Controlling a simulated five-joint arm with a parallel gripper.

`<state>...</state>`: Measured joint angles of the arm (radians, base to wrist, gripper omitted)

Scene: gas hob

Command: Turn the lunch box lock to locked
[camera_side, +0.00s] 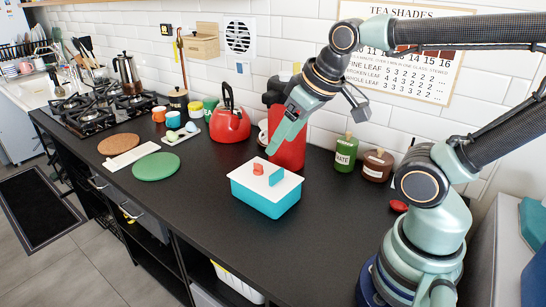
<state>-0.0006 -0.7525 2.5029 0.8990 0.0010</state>
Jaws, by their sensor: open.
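The lunch box (265,196) is teal with a white lid (284,193) and stands on the black counter in front of the red machine. On the lid is a small red-orange lock knob (258,169), with a teal raised piece (279,176) to its right. My gripper (279,138) is open and hangs above the back of the lid, pointing down toward it. It appears empty and apart from the knob. The exact turn of the lock is too small to tell.
A red machine (291,148) stands close behind the box, and a red kettle (230,124) is to its left. Green (346,152) and brown (377,165) jars stand to the right. The counter (215,215) in front and left of the box is clear.

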